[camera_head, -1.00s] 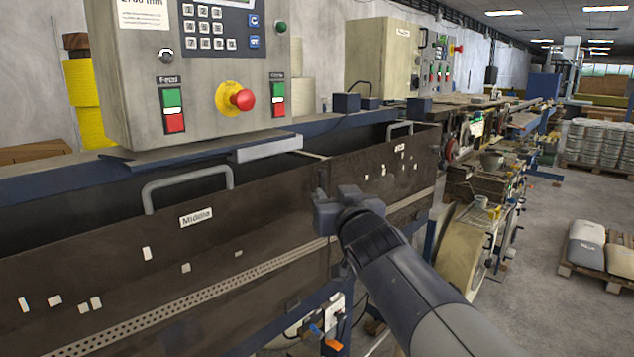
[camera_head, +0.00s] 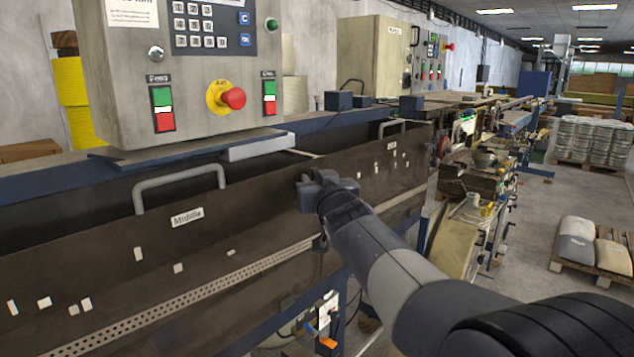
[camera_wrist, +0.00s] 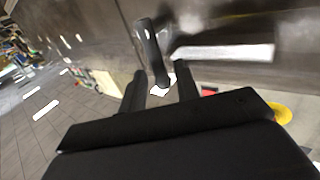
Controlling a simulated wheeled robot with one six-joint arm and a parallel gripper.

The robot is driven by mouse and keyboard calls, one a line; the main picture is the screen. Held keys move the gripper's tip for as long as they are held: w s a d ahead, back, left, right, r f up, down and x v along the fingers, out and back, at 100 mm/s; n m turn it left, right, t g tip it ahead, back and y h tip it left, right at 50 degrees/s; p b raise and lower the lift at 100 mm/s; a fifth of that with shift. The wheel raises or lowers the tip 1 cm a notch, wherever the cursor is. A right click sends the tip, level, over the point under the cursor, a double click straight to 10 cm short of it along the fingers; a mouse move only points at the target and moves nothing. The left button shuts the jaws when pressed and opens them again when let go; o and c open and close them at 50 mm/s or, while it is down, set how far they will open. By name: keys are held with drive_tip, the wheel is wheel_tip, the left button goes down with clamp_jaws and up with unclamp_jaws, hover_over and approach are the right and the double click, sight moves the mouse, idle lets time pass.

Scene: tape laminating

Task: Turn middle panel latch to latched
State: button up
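The middle panel (camera_head: 110,235), dark brown with a "Middle" label (camera_head: 187,217) and a grey bar handle (camera_head: 180,180), fills the lower left of the head view. My gripper (camera_head: 308,185) is in front of the panel's right end, near the seam with the neighbouring panel. In the wrist view, my gripper (camera_wrist: 160,82) has its two dark fingers apart. A dark elongated latch lever (camera_wrist: 150,48) reaches down between the fingertips, with gaps visible on both sides. Contact cannot be told. The latch is hidden behind my gripper in the head view.
A control box (camera_head: 185,80) with a red emergency button stands above the panel. A blue rail (camera_head: 55,190) runs behind the panel's top edge. Machinery (camera_head: 480,180) continues to the right. Open floor and a pallet with sacks (camera_head: 590,245) lie at far right.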

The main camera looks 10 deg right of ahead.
clamp_jaws()
drive_tip(key=shift+f+b, duration=0.15)
drive_tip(key=shift+b, duration=0.45)
drive_tip(key=a+f+n+t+y+b, duration=0.1)
drive_tip(key=n+y+b, duration=0.2)
drive_tip(key=n+b, duration=0.4)
drive_tip(key=s+f+n+t+y+b, duration=0.1)
drive_tip(key=n+y+b, duration=0.3)
drive_tip(key=b, duration=0.5)
drive_tip(key=s+a+f+n+t+y+b, duration=0.1)
drive_tip(key=f+n+y+b, duration=0.2)
drive_tip(key=n+b, duration=0.5)
drive_tip(key=shift+a+f+n+t+y, duration=0.1)
drive_tip(key=shift+a+n+t+y, duration=0.25)
drive_tip(key=shift+n+y, duration=0.4)
drive_tip(key=shift+f+n+g+y+b, duration=0.15)
drive_tip(key=shift+n+g+y+b, duration=0.3)
drive_tip(key=shift+n, duration=0.6)
drive_tip(key=shift+f+n+g+y+b, duration=0.15)
drive_tip(key=shift+n+g+y, duration=0.25)
drive_tip(key=shift+n+y, duration=0.5)
drive_tip(key=shift+n, duration=0.4)
